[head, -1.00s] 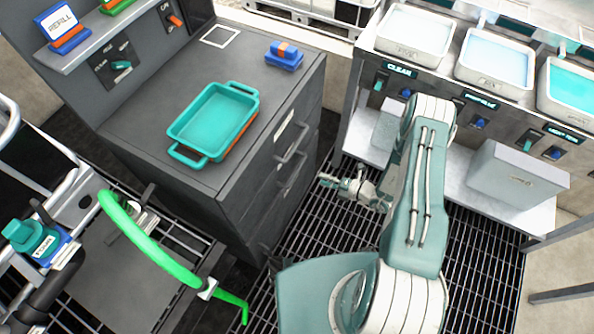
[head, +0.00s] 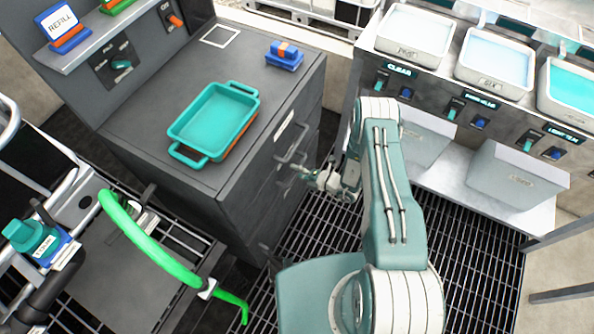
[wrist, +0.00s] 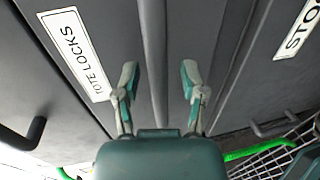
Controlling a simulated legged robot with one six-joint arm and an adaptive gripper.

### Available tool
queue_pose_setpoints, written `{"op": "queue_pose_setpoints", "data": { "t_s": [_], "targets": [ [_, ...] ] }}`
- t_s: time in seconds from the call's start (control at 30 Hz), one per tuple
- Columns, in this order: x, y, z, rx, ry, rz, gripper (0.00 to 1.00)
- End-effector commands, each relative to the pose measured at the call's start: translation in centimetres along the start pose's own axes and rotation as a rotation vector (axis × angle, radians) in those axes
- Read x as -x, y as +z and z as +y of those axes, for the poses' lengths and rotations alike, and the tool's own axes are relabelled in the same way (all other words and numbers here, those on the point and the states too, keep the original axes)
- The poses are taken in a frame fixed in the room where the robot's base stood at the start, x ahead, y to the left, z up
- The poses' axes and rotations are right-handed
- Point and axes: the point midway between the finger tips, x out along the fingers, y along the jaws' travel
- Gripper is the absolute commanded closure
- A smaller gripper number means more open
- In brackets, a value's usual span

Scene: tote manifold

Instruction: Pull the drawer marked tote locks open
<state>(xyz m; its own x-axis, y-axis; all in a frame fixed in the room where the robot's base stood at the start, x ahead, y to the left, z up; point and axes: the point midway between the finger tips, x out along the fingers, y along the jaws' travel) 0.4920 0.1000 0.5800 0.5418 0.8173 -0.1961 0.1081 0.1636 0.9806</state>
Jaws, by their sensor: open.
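The drawer marked TOTE LOCKS (wrist: 45,95) is shut in the wrist view, its white label (wrist: 76,52) on the grey front. My gripper (wrist: 158,78) is open and empty, its fingers apart close to the drawer fronts. A grey vertical strip (wrist: 155,50) lies between the fingers; I cannot tell whether it is a handle bar or a drawer edge. A dark handle (wrist: 25,134) shows at the lower left. In the head view my gripper (head: 297,170) is beside the cabinet's drawer handles; the label there is too small to read.
A second drawer front with a label starting "STO" (wrist: 297,32) is on the right. A teal tray (head: 208,122) and a blue-orange object (head: 284,55) sit on the cabinet top (head: 130,130). A bench with bins (head: 517,180) stands at the right.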

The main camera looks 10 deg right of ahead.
Motion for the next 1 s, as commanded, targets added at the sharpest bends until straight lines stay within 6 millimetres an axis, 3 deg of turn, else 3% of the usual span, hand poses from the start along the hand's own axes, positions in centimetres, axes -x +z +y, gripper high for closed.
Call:
{"op": "queue_pose_setpoints", "data": {
  "t_s": [0.17, 0.2, 0.3, 0.73, 0.87, 1.0],
  "targets": [
    [0.0, 0.0, 0.0, 0.000, 0.000, 0.000, 0.46],
    [0.0, 0.0, 0.0, 0.000, 0.000, 0.000, 0.64],
    [0.0, 0.0, 0.0, -0.001, 0.000, 0.000, 1.00],
    [1.0, 0.0, -0.4, -0.004, -0.005, -0.003, 1.00],
    [2.7, 0.0, -0.8, -0.006, -0.006, -0.005, 1.00],
    [5.7, 0.1, -1.4, -0.008, -0.007, -0.008, 1.00]
  ]
}}
